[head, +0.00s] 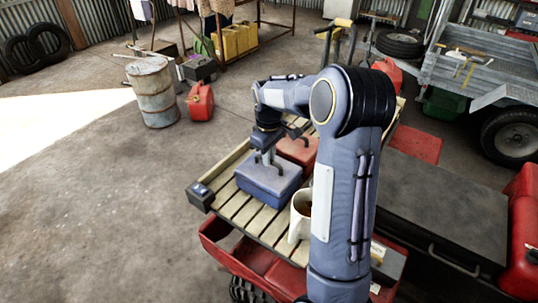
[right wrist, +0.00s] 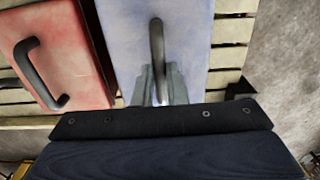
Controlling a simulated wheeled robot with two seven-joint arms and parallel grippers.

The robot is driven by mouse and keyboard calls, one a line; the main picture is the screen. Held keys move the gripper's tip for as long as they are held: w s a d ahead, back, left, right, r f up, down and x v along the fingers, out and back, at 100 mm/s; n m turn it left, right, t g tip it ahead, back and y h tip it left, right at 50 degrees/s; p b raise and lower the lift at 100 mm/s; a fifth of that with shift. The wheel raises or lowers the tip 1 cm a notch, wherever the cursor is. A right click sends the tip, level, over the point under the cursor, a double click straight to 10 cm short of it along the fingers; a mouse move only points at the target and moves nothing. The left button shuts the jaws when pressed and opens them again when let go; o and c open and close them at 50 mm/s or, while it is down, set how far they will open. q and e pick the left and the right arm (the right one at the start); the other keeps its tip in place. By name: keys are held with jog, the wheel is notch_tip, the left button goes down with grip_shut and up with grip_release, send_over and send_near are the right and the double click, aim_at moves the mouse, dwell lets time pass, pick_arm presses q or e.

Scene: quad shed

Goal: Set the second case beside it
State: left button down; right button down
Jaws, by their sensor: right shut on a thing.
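A blue case (head: 268,186) rests on, or just over, a slatted wooden rack (head: 225,194); I cannot tell if it touches the slats. My right gripper (head: 265,158) is above it and shut on its handle. In the right wrist view the blue case (right wrist: 190,40) has a dark upright handle between the fingers (right wrist: 158,88). A red case (head: 298,149) lies on the rack just behind and to the right, partly hidden by my right arm. Its lid and dark handle show in the right wrist view (right wrist: 75,65), left of the blue case with a narrow gap. My left gripper is out of view.
A white mug (head: 299,222) with dark contents stands on the rack in front of the blue case, close to my arm. A dark box (head: 201,195) is at the rack's left corner. A red jerrycan (head: 200,102) and rusty drum (head: 154,92) stand on the floor behind.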

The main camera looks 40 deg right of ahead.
jog(key=shift+f, duration=0.1)
jog(key=c, duration=1.5)
grip_release()
jog(key=shift+o, duration=0.2)
notch_tip(320, 180, up, 12)
jog(key=shift+r+b, duration=0.2)
jog(key=shift+b, duration=0.15)
jog(key=s+a+f+m+t+y, duration=0.2)
jog(key=s+a+f, duration=0.1)
jog(key=s+a, duration=0.6)
jog(key=s+a+f+m+t+y, duration=0.1)
jog(key=s+a+f+m+t, duration=0.2)
jog(key=s+a, duration=0.7)
jog(key=s, duration=0.5)
jog(key=shift+a+t+y, duration=0.2)
jog(key=shift+t+y, duration=0.1)
jog(key=shift+y, duration=0.1)
